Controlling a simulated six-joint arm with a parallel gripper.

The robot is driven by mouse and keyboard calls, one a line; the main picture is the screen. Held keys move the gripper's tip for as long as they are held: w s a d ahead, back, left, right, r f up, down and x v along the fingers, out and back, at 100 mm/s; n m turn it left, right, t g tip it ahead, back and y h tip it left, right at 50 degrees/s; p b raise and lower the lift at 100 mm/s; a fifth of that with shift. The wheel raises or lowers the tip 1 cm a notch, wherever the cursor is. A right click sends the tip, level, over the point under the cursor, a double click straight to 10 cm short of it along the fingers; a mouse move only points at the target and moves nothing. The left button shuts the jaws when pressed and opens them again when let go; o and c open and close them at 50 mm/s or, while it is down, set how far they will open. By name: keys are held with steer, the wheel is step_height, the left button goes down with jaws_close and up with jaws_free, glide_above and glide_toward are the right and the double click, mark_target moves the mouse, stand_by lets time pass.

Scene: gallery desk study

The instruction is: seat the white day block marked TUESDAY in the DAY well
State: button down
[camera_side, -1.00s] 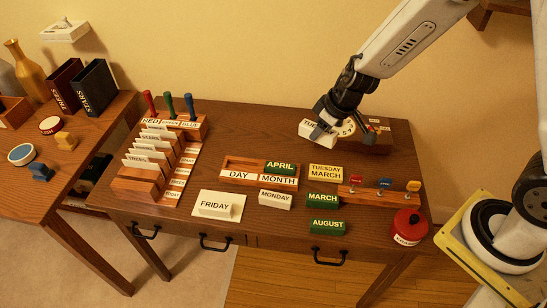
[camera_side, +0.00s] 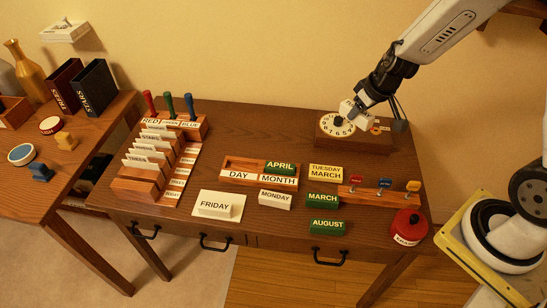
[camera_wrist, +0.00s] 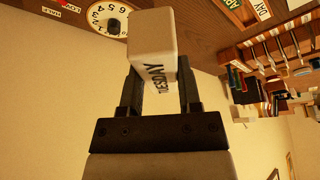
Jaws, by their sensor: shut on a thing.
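The white TUESDAY block (camera_side: 348,110) is in my gripper (camera_side: 360,106), raised above the dial box at the back right. In the wrist view my gripper (camera_wrist: 158,95) is shut on the block (camera_wrist: 152,38), with one finger on each side; the word TUESDAY runs along its edge. In the side view the block is tilted and its lettering cannot be read. The DAY well (camera_side: 240,163) is the empty left recess of the wooden holder (camera_side: 222,176), far to the left of my gripper. The green APRIL block (camera_side: 280,168) sits in the MONTH well beside it.
The dial box (camera_side: 355,142) stands below my gripper. A FRIDAY block (camera_side: 214,205) lies on a white pad, with MONDAY (camera_side: 275,199), MARCH (camera_side: 322,201) and AUGUST (camera_side: 327,227) blocks nearby. A TUESDAY MARCH card (camera_side: 326,172) is right of the holder. A card rack (camera_side: 150,165) stands left.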

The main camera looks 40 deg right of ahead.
steer(key=shift+f, duration=0.15)
steer(key=s+a+f+n+g+y, duration=0.1)
steer(key=a+f+n+y, duration=0.2)
steer(key=a+f+n, duration=0.2)
steer(key=shift+s+a+f+n, duration=0.2)
steer(key=shift+a+f+n, duration=0.1)
steer(key=shift+f+n, duration=1.7)
steer(key=shift+f, duration=0.15)
glide_above(303, 161)
steer(key=s, duration=0.1)
step_height(303, 161, down, 8)
steer(key=shift+f, duration=0.2)
steer(key=shift+w+f, duration=0.4)
steer(key=shift+f, duration=0.05)
